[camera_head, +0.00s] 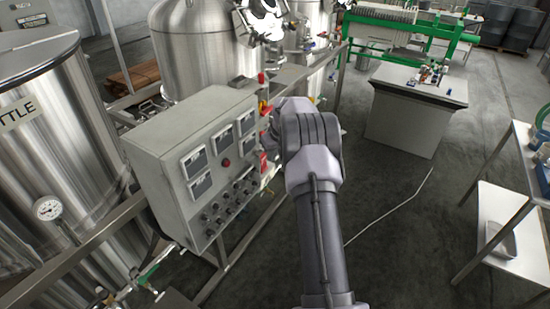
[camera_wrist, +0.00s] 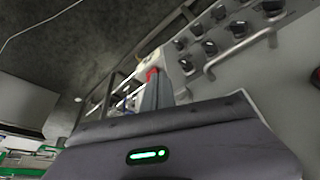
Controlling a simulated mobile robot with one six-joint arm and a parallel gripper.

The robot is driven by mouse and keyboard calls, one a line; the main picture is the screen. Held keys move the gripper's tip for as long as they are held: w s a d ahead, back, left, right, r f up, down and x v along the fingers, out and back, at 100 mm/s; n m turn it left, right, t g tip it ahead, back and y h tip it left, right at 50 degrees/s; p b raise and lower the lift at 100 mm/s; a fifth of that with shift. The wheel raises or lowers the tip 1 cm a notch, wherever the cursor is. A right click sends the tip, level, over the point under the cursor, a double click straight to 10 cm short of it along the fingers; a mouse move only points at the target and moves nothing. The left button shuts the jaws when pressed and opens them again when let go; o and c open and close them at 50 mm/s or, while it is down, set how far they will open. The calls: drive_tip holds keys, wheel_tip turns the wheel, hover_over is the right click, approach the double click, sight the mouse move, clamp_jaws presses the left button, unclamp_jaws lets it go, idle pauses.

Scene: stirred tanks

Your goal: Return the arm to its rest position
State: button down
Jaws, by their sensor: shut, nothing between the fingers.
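My arm reaches up from the bottom of the head view and bends at a grey joint beside the control panel (camera_head: 205,150). My gripper (camera_wrist: 157,88) shows in the wrist view beyond its dark housing with a green light. Its fingers are together and hold nothing. In the head view the fingers are hidden or cannot be made out. The panel's knobs and handles fill the upper right of the wrist view, close to my gripper. I cannot tell whether anything touches.
A steel tank with a gauge (camera_head: 48,209) stands at the left, another tank (camera_head: 195,50) behind the panel. A grey cabinet (camera_head: 415,112) with small items is beyond my arm, and a white table (camera_head: 510,225) at the right. Open floor lies between them.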

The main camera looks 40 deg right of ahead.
drive_tip(key=s+d+r+p, duration=0.1)
drive_tip(key=s+r, duration=0.1)
drive_tip(key=r, duration=0.3)
drive_tip(key=s+d+r, duration=0.1)
drive_tip(key=s+r, duration=0.2)
drive_tip(key=r, duration=0.1)
drive_tip(key=s+a+r+b, duration=0.2)
drive_tip(key=a+r, duration=0.1)
drive_tip(key=a, duration=0.6)
drive_tip(key=s+a+r+m+y+b, duration=0.1)
drive_tip(key=s+a+r+b, duration=0.25)
drive_tip(key=a, duration=0.55)
drive_tip(key=s+a+r+b, duration=0.2)
drive_tip(key=a+r, duration=0.1)
drive_tip(key=a, duration=0.6)
drive_tip(key=s+a+f+y+b, duration=0.1)
drive_tip(key=s+a+f+b, duration=0.2)
drive_tip(key=s+a, duration=0.5)
drive_tip(key=s+a+f+m+t+b, duration=0.1)
drive_tip(key=s+a+f+b, duration=0.2)
drive_tip(key=s, duration=1.2)
drive_tip(key=a+f, duration=0.2)
drive_tip(key=a, duration=0.3)
drive_tip(key=shift+s+a+f+y, duration=0.15)
drive_tip(key=shift+s+f+y, duration=0.2)
drive_tip(key=shift+f+y, duration=0.05)
